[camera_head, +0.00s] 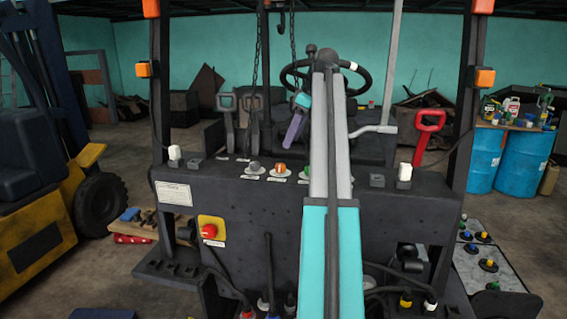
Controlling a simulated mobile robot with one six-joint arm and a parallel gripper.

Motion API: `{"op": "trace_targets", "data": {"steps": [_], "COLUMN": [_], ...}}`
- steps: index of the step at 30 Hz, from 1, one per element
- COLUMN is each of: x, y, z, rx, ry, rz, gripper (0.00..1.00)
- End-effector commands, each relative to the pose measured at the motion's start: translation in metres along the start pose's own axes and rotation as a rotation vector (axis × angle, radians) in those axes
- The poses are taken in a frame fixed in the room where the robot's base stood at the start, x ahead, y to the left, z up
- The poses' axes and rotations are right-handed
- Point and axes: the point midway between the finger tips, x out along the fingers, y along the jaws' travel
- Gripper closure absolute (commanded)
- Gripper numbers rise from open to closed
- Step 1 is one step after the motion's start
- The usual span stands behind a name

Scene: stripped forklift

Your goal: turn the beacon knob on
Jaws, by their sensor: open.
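A row of small knobs sits on the top of the dark console, each with a pale label too small to read. An orange knob (281,169) is in the middle, with a grey knob (254,167) to its left and a green knob (304,172) to its right. The orange one may be the beacon knob; its setting cannot be made out. What looks like my gripper (287,143), at the end of a purple and teal wrist, is tilted down above the orange knob in the picture, apart from it. It looks empty; its fingers are small and dark.
A red emergency button (209,231) is on the console's front left. A red handle (428,130) and a grey lever (374,130) stand at right. A steering wheel (358,77) is behind. Chains (254,60) hang above.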

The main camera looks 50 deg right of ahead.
Motion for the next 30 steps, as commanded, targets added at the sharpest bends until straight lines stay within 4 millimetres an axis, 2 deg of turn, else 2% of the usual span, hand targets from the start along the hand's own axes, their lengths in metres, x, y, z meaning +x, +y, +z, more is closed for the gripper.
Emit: {"op": "trace_targets", "data": {"steps": [21,30], "x": [0.081,0.098], "y": [-0.001,0.0], "z": [0.001,0.001], "rx": [0.001,0.002], "ry": [0.0,0.0], "rz": [-0.001,0.001], "gripper": [0.52,0.52]}}
